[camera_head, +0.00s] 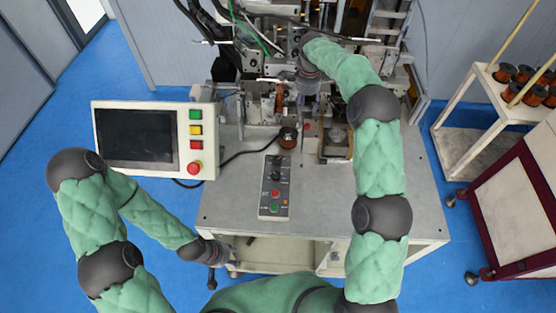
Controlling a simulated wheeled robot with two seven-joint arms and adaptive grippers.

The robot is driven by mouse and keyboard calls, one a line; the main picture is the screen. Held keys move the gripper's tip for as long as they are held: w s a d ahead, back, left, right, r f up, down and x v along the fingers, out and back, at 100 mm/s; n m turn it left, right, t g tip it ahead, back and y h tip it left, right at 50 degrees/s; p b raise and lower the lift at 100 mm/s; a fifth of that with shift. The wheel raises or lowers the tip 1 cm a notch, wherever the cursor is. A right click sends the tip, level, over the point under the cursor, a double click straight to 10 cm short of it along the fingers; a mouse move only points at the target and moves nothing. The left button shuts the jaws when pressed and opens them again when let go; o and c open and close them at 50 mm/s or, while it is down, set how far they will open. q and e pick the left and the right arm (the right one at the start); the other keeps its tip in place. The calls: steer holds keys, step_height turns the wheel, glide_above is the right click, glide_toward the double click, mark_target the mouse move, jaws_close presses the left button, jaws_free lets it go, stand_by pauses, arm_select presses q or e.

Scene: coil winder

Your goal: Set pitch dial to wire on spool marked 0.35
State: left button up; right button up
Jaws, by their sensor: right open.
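A dark copper-coloured spool (288,137) stands on the table just behind the panel; no 0.35 mark is legible. My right gripper (306,98) is open, reaching over the table in front of the winder, behind the spool and apart from it. My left gripper (217,275) hangs by the table's front left edge; its jaws are unclear.
The coil winder (265,60) fills the back of the table. A screen box (138,138) with buttons stands at the left. A tray-like fixture (335,143) sits right of the spool. A shelf (482,107) at the right holds several spools. The table front right is clear.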

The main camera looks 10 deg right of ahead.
steer(key=n+b, duration=0.1)
steer(key=b, duration=0.8)
glide_above(278, 159)
step_height(278, 159, down, 6)
step_height(278, 159, down, 11)
steer(key=shift+a+f+b, duration=0.1)
steer(key=shift+b, duration=0.45)
steer(key=shift+c, duration=0.3)
jaws_close()
